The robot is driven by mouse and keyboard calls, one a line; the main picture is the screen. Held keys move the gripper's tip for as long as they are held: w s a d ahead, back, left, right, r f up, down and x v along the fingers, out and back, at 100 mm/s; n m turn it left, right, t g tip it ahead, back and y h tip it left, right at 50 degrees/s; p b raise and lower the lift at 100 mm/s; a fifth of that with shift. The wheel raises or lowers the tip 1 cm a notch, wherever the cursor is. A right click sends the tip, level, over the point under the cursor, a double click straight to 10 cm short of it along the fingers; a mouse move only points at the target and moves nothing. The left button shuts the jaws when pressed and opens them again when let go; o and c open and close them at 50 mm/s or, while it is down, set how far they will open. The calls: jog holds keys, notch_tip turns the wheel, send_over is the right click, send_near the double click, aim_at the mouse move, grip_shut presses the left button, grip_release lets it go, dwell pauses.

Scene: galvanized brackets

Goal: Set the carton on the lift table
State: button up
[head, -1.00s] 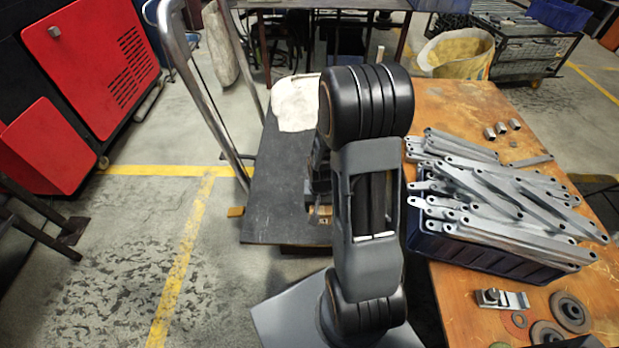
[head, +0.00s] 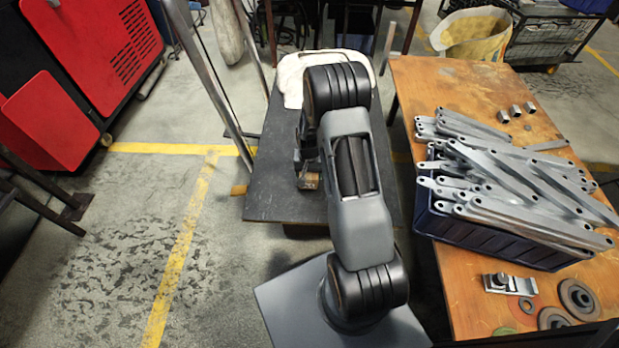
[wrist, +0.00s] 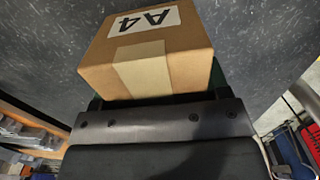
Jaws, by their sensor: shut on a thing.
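The brown cardboard carton (wrist: 190,70) has a tan tape strip and a white label marked A4, and fills the upper middle of the wrist view. My gripper (wrist: 158,97) is shut on it. In the head view a small part of the carton (head: 309,182) shows beside my arm, below my gripper (head: 303,165); my arm hides the rest. The lift table (head: 275,203) has a dark flat top and a metal push handle at its left. The carton is over this top; whether it touches it I cannot tell.
A white cloth (head: 291,75) lies at the far end of the lift table. To the right, an orange-brown workbench (head: 430,85) holds a blue bin (head: 480,236) heaped with galvanized brackets. Red cabinets (head: 90,40) stand at the left. Floor at the left front is open.

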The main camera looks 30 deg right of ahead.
jog(key=shift+f, duration=1.15)
jog(key=shift+f+b, duration=0.15)
jog(key=shift+b, duration=0.2)
jog(key=shift+f, duration=0.15)
jog(key=o, duration=1)
